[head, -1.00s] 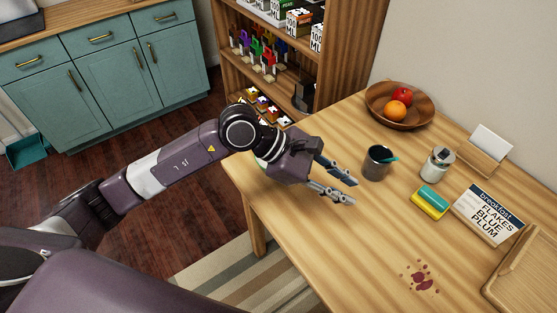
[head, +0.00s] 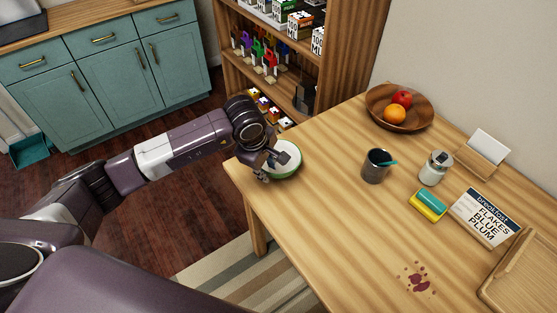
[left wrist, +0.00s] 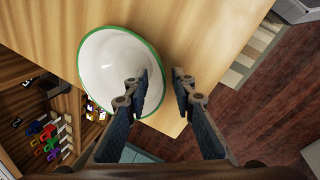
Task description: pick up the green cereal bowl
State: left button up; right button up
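The green cereal bowl (head: 289,165), white inside with a green rim, stands upright near the far left corner of the table. My left gripper (head: 274,167) points down at its near left side and covers part of it. In the left wrist view the bowl (left wrist: 100,66) fills the upper left. There my left gripper (left wrist: 162,75) is open, with one finger over the bowl's inside and the other outside the rim. I cannot tell whether either finger touches the bowl. My right gripper is not in view.
The wooden table (head: 330,213) is clear to the right of the bowl. Farther right are a dark cup (head: 375,167), a jar (head: 435,170), a sponge (head: 428,205) and a breakfast sign (head: 485,218). A fruit bowl (head: 375,108) and shelves (head: 342,60) stand behind.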

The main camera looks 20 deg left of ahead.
pick_arm(q)
jog(key=shift+w+f, duration=0.15)
jog(key=shift+f, duration=0.5)
grip_shut()
jog(key=shift+r, duration=0.1)
